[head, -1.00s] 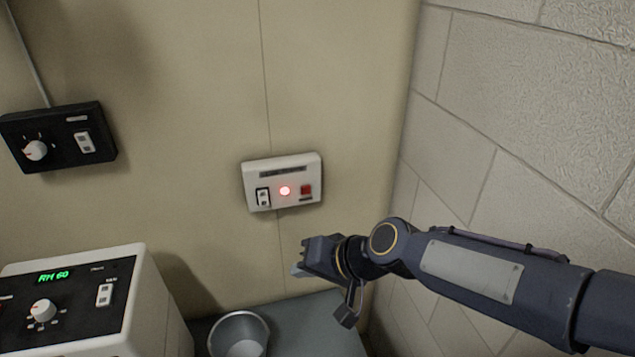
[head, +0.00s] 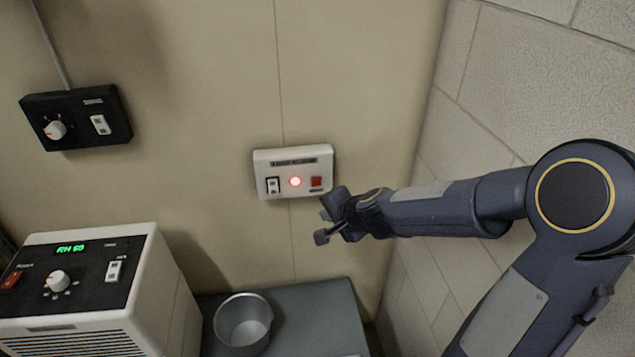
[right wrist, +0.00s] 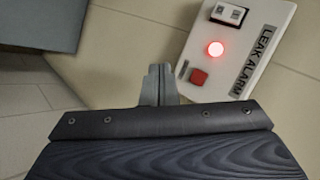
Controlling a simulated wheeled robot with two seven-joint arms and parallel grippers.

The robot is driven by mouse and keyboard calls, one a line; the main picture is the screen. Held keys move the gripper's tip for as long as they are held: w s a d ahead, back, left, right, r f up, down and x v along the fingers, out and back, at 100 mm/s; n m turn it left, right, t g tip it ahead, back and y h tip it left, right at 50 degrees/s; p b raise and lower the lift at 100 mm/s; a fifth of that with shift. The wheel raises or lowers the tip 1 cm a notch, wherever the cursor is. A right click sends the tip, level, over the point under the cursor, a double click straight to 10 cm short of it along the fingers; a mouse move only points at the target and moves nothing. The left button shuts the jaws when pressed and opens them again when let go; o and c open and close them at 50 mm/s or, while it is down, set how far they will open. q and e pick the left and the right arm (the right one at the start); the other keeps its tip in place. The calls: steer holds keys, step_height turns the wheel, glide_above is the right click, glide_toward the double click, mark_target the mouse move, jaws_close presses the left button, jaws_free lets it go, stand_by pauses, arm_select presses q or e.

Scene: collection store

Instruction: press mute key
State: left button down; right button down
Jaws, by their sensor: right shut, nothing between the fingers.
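A white alarm panel (head: 292,160) is mounted on the beige wall, and it also shows in the right wrist view (right wrist: 249,55), labelled LEAK ALARM. It carries a white rocker switch (head: 273,186), a lit red lamp (head: 295,182) and a square red key (head: 316,182). The red key shows in the right wrist view (right wrist: 199,77) just right of my fingertips. My right gripper (head: 325,207) is at the panel's lower right corner, shut and empty; its fingers (right wrist: 160,80) are together. I cannot tell whether they touch the panel. My left gripper is not in view.
A white unit with a green display (head: 110,245) stands at lower left. A metal cup (head: 243,325) sits on a grey surface (head: 318,310) below the panel. A black control box (head: 78,135) hangs at upper left. A block wall (head: 520,80) is close on the right.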

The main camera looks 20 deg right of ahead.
steer(key=p, duration=0.3)
glide_toward(315, 186)
steer(key=shift+w+a+f, duration=0.2)
steer(key=shift+w+f, duration=0.3)
steer(key=shift+f, duration=0.25)
steer(key=shift+w+a+f, duration=0.2)
steer(key=shift+w+f, duration=0.35)
steer(key=shift+f, duration=0.15)
steer(key=shift+w+a+f, duration=0.2)
steer(key=shift+w+f, duration=0.3)
steer(key=shift+f, duration=0.25)
steer(key=shift+w+d, duration=0.15)
steer(key=shift+w, duration=0.25)
steer(key=shift+w+d, duration=0.1)
steer(key=shift+w, duration=0.35)
stand_by(0.6)
steer(key=shift+s, duration=0.85)
steer(key=shift+a, duration=0.25)
